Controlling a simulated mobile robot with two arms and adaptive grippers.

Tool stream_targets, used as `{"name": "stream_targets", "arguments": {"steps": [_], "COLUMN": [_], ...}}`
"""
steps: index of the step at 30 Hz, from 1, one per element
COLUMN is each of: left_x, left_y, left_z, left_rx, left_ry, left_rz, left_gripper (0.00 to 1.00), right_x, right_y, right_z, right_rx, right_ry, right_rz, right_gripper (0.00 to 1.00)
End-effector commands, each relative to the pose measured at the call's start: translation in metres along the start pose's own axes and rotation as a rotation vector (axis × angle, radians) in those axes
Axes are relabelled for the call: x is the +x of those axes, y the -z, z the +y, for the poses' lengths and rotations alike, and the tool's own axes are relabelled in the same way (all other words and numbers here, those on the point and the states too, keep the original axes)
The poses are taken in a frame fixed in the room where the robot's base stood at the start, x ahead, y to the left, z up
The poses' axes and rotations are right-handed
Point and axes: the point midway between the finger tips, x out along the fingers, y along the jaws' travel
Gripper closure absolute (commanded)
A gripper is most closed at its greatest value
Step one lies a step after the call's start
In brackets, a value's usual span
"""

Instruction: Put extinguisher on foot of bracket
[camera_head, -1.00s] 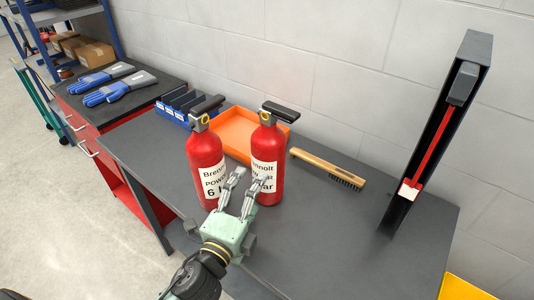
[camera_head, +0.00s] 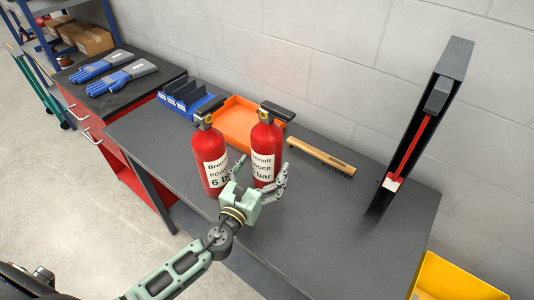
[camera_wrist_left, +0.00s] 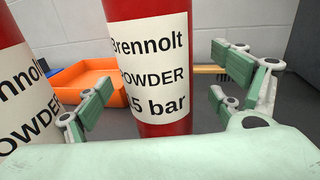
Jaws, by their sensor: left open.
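Two red extinguishers with white labels stand upright on the dark table. The left extinguisher (camera_head: 207,150) is labelled 6 bar as far as I can read. The right extinguisher (camera_head: 265,145) also shows in the left wrist view (camera_wrist_left: 150,60), where its label reads 15 bar or similar. My left gripper (camera_head: 260,180) is open, with its fingers on either side of the right extinguisher; I see no clear contact. The dark bracket (camera_head: 447,85), with a red strap and a white tag, stands upright at the table's right end. Its foot is hard to make out. My right gripper is not seen.
An orange tray (camera_head: 222,118) and a blue divided bin (camera_head: 178,99) lie behind the extinguishers. A wooden-handled brush (camera_head: 318,154) lies between them and the bracket. A yellow bin (camera_head: 450,280) stands off the right end. The table's front right is clear.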

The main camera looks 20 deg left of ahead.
Motion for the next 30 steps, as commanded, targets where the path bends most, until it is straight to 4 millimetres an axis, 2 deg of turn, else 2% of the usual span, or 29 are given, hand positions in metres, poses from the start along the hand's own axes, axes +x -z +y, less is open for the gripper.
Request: {"name": "stream_targets", "arguments": {"steps": [3,6,15,30], "left_x": [0.019,0.029,0.033,0.033], "left_y": [0.001,0.001,0.003,0.003], "left_z": [0.003,0.003,0.003,0.003], "left_rx": [-0.002,-0.002,-0.003,-0.003], "left_ry": [0.000,-0.001,0.000,0.000], "left_rz": [-0.003,-0.002,0.000,0.000], "left_gripper": [0.13,0.13,0.13,0.56], "right_x": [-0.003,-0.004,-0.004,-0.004], "right_y": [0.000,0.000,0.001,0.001], "right_z": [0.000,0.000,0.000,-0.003], "right_rx": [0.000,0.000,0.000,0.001], "right_ry": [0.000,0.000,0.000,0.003], "right_rz": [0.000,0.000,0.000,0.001], "right_gripper": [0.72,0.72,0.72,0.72]}}
